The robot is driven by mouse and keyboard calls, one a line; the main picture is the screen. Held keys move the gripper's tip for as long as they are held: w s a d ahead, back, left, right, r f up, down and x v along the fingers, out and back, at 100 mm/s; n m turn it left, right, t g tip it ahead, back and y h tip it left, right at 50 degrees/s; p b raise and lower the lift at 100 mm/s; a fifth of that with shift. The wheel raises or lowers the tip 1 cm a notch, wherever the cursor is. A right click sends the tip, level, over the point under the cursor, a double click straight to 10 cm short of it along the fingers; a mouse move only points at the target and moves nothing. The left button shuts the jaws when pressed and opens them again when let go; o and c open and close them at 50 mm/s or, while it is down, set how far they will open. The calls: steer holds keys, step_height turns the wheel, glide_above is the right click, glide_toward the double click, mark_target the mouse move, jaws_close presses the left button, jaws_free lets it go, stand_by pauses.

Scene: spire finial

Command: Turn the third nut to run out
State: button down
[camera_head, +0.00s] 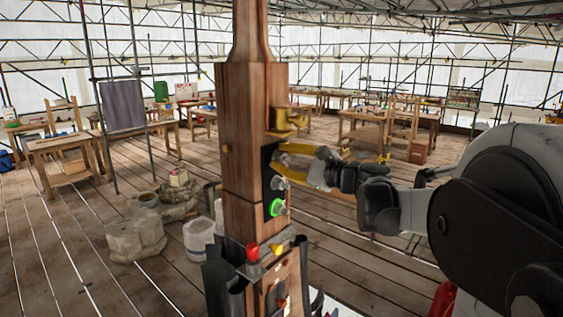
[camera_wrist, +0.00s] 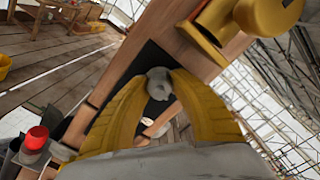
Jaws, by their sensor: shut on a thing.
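The tall wooden post (camera_head: 245,95) stands upright in the middle of the head view. A dark plate (camera_head: 268,155) on its right side carries a column of fittings. My gripper (camera_head: 284,156) has its yellow fingers at the upper part of this plate. In the wrist view the fingers (camera_wrist: 158,84) close on a pale grey nut (camera_wrist: 159,76) from both sides. Below it in the head view are another grey nut (camera_head: 279,183) and a green-ringed fitting (camera_head: 277,207). The gripped nut's base and thread are largely hidden, and its turning cannot be seen.
A yellow bracket (camera_head: 290,118) juts from the post just above my fingers; it looms close in the wrist view (camera_wrist: 228,28). Stone blocks (camera_head: 136,240) and a white bucket (camera_head: 199,238) stand left.

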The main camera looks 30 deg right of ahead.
steer(key=shift+n, duration=1.1)
steer(key=c, duration=1.1)
jaws_free()
steer(key=v, duration=1.2)
